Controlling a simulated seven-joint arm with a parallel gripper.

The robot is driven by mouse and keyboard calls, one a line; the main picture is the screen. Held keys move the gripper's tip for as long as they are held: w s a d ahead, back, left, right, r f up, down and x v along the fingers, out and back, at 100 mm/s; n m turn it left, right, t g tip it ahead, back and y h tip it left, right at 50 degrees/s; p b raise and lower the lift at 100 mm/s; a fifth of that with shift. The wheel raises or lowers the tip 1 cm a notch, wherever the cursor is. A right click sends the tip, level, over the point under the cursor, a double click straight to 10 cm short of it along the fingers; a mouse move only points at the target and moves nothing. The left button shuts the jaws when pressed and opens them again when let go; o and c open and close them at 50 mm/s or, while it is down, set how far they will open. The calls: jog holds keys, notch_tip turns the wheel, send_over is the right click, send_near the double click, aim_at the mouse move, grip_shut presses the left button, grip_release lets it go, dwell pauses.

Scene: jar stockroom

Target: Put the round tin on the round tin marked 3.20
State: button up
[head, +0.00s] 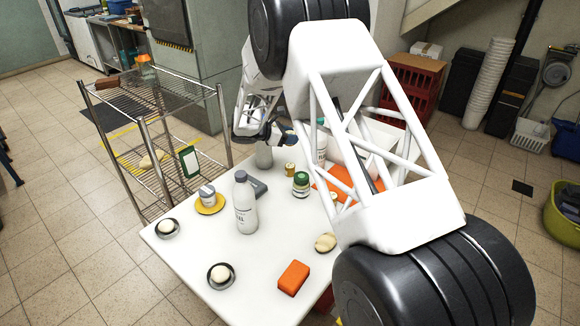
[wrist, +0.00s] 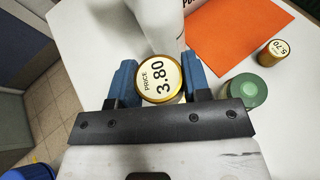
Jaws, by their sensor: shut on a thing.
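My gripper (wrist: 160,84) is shut on a round gold-rimmed tin (wrist: 160,82), with a blue finger on either side. Its pale top reads PRICE 3.80. In the head view my gripper (head: 270,134) is over the back of the white table, and I cannot make out the held tin there. A second round tin (wrist: 271,52) stands at the right by the orange sheet; its turned label seems to read 5.70. In the head view a small gold tin (head: 290,168) stands behind the green-lidded jar. I cannot read 3.20 on any tin.
The green-lidded jar (wrist: 246,91) is just right of my gripper. The orange sheet (wrist: 238,30) lies beyond. A tall white bottle (head: 245,205), a grey-lidded jar on a yellow saucer (head: 212,207) and an orange block (head: 293,277) occupy the table.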

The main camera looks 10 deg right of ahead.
jog(key=shift+f, duration=0.15)
send_over(290, 165)
jog(key=shift+s+f, duration=0.15)
jog(key=shift+f, duration=2.9)
jog(key=shift+f, duration=1.9)
jog(key=shift+f, duration=0.15)
jog(key=o, duration=0.9)
jog(key=shift+o, duration=0.2)
jog(key=shift+r, duration=0.2)
jog(key=v, duration=1.2)
